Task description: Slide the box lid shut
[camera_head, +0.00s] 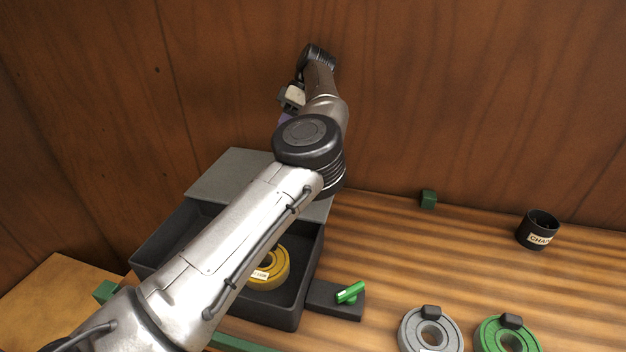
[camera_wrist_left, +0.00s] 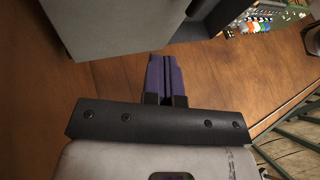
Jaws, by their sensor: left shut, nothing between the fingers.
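The dark grey box (camera_head: 290,312) stands on the bench, its front part open. Its grey lid (camera_head: 225,176) covers the back part and extends behind the box. A yellow ring (camera_head: 277,272) lies inside. My left arm reaches across the box, hiding part of the lid and interior. My left gripper is mostly hidden behind the arm near the back wall. In the left wrist view my left gripper (camera_wrist_left: 165,62) has its purple fingers shut and empty, close to the edge of the grey lid (camera_wrist_left: 110,22). I cannot tell whether they touch it. My right gripper is out of view.
A wooden wall (camera_head: 450,90) rises close behind the bench. A dark block (camera_head: 322,298) with a green piece (camera_head: 350,291) sits right of the box. A grey ring (camera_head: 414,326), a green ring (camera_head: 492,329) and a black cup (camera_head: 537,231) stand farther right. The bench between is mostly clear.

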